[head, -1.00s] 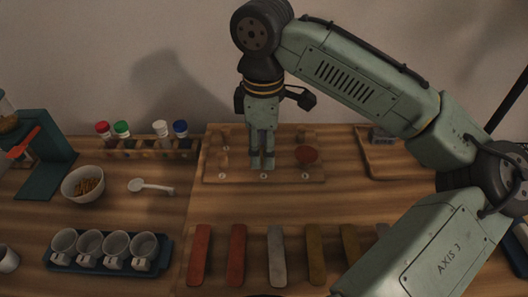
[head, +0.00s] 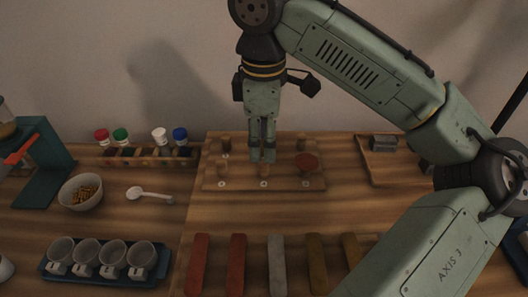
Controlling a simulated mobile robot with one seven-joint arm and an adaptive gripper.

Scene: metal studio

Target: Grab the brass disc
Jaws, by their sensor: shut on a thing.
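My gripper (head: 262,155) points straight down over the middle of a wooden peg board (head: 210,185) in the head view. Its fingers are close together and shut on a thin thing, most likely the brass disc. The disc itself is hidden between the fingers and its colour cannot be made out. A short wooden peg (head: 264,171) shows just below the fingertips.
Several coloured strips (head: 237,262) lie in front. A blue tray (head: 65,275) of cups, a bowl (head: 82,191), a spoon (head: 150,194) and a rack of capped bottles (head: 140,153) are left. A wooden tray (head: 384,168) is right.

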